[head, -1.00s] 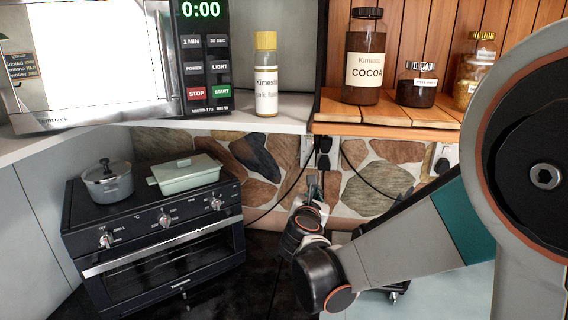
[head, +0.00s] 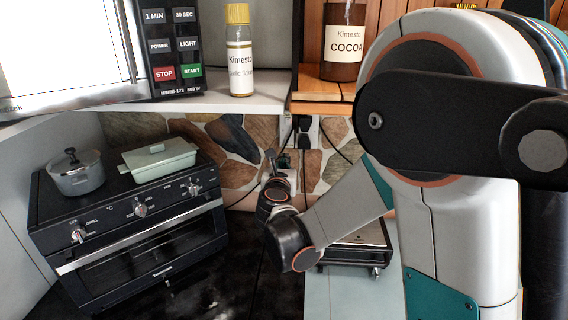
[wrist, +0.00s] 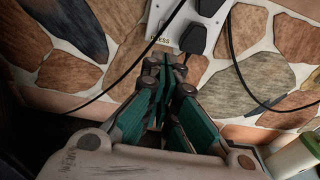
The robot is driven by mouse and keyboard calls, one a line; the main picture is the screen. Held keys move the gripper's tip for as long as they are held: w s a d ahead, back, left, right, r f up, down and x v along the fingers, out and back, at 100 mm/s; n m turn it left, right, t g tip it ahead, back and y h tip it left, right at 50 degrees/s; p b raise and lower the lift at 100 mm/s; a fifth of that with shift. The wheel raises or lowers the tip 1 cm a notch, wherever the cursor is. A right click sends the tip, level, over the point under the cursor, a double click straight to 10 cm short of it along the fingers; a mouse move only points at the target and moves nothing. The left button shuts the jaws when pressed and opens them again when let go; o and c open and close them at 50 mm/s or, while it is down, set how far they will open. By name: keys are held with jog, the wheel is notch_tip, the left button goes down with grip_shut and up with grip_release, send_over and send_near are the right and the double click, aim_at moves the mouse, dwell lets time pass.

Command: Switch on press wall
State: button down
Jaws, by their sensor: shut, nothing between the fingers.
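The press wall outlet shows as a white wall plate (wrist: 163,14) with a label whose visible letters read "RESS", at the top of the wrist view. Black plugs (wrist: 193,39) sit in it and hide part of it. In the head view the plate (head: 313,124) is under the shelf, partly behind plugs and cords. My gripper (wrist: 171,66) is shut and empty, its tips just below the label in the wrist view. Whether the tips touch the plate I cannot tell. In the head view my gripper (head: 277,163) is small, low against the stone wall. The switch itself is not clearly visible.
A black toaster oven (head: 140,215) with a grey pot (head: 76,176) and a green dish (head: 160,158) on it stands left. A microwave (head: 172,45), a yellow-capped jar (head: 239,55) and a cocoa jar (head: 343,45) are above. Black cords (wrist: 232,50) hang near my gripper.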

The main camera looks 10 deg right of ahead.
aim_at(288, 146)
jog(key=b+x, duration=0.1)
jog(key=x, duration=1)
jog(key=shift+w+d, duration=0.1)
jog(key=shift+w, duration=0.1)
jog(key=shift+f, duration=0.1)
jog(key=shift+w+d+f+b, duration=0.1)
jog(key=shift+w+b, duration=0.2)
jog(key=shift+b, duration=0.4)
